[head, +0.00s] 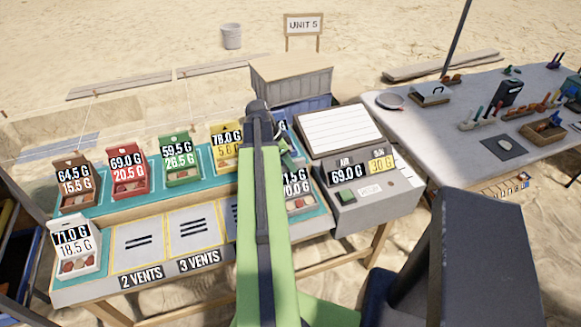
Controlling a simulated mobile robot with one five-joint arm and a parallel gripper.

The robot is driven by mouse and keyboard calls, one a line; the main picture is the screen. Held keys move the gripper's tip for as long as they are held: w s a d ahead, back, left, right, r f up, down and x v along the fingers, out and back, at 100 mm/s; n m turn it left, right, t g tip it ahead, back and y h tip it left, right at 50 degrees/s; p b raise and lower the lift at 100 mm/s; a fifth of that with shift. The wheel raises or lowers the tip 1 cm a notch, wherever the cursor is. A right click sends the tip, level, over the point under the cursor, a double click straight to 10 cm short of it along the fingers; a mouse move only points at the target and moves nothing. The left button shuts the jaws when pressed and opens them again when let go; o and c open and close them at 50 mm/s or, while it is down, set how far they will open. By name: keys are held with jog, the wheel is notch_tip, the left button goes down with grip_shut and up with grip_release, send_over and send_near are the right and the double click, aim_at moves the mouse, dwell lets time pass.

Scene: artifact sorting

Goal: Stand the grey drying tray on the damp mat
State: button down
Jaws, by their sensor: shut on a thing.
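My green arm hides much of the bench's middle. A dark part that looks like my gripper (291,157) shows just right of the arm, mostly hidden. It appears shut on the top of a greyish tray (302,203) with a partly covered weight label; this looks like the grey drying tray. That tray is low over the bench's right end; whether it touches cannot be told. Front pads show a two-bar pad (138,257), a three-bar pad (193,240) and a partly hidden pad (231,224). No pad legibly reads damp.
Brown (75,198), red (128,190), green (181,176) and yellow (221,162) trays stand in the back row. A white tray (77,264) stands front left. A weighing device (372,200) stands right of the arm. A grey table (450,145) with tools lies further right.

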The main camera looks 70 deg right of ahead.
jog(key=shift+f, duration=0.1)
jog(key=c, duration=1.3)
grip_release()
jog(key=shift+r, duration=0.2)
jog(key=p+v, duration=1.1)
jog(key=v, duration=0.1)
jog(key=shift+f, duration=0.1)
